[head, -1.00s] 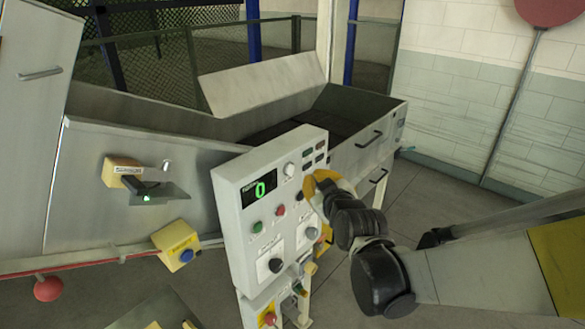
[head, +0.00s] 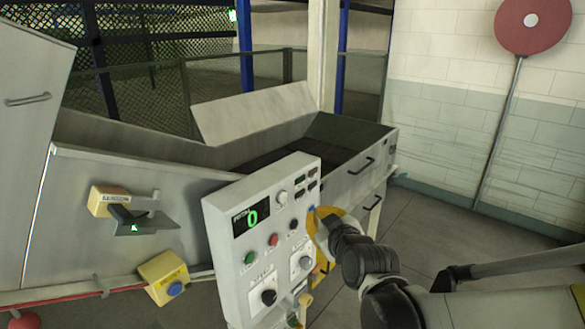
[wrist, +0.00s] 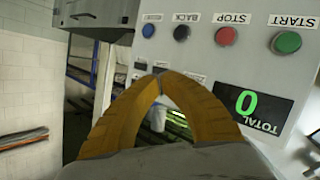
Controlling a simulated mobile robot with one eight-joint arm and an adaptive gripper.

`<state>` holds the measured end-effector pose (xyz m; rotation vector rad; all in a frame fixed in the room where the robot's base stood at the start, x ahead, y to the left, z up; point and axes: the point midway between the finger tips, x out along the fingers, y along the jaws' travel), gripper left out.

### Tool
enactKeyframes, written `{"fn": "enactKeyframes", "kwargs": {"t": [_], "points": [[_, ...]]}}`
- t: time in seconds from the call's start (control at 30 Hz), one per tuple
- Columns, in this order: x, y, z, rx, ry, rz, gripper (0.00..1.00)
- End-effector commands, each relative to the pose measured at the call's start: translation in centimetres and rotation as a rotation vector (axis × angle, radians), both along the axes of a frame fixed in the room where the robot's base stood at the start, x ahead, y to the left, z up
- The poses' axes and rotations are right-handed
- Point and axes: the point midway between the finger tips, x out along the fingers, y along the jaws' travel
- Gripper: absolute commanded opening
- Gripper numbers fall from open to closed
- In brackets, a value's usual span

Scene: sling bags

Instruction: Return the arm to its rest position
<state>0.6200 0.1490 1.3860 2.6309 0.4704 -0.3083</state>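My arm reaches in from the right in the head view. My gripper (head: 316,212) is beside the right edge of the pale grey control panel (head: 228,220), partly hidden by my wrist. In the wrist view my gripper (wrist: 161,78) shows two yellow fingers bowed into an arch with their tips together, holding nothing visible. The panel face (wrist: 200,60) appears upside down there, close by the fingers. I cannot tell whether the fingertips touch it.
The panel has a green "0" display (head: 252,219) and several coloured buttons. A metal bin with a dark inside (head: 335,135) stands behind it. A yellow box with a blue button (head: 163,277) is at left. A round red disc on a pole (head: 531,24) is at the right wall. Floor at right is clear.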

Motion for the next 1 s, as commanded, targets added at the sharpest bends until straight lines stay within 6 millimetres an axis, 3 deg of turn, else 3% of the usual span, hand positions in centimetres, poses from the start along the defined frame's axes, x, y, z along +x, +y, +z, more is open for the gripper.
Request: {"fn": "enactKeyframes", "kwargs": {"t": [0.03, 0.17, 0.4, 0.6, 0.8, 1.0], "points": [[-1.0, -0.9, -2.4, 0.011, 0.035, -0.015, 0.0], [-4.9, -4.0, -7.6, 0.057, 0.175, -0.079, 0.0], [-14.7, -9.9, -18.5, 0.153, 0.453, -0.27, 0.0], [-22.2, -13.4, -26.0, 0.219, 0.624, -0.439, 0.0], [-25.6, -14.8, -28.7, 0.247, 0.694, -0.521, 0.0], [-25.8, -14.9, -28.6, 0.25, 0.7, -0.529, 0.0]]}}
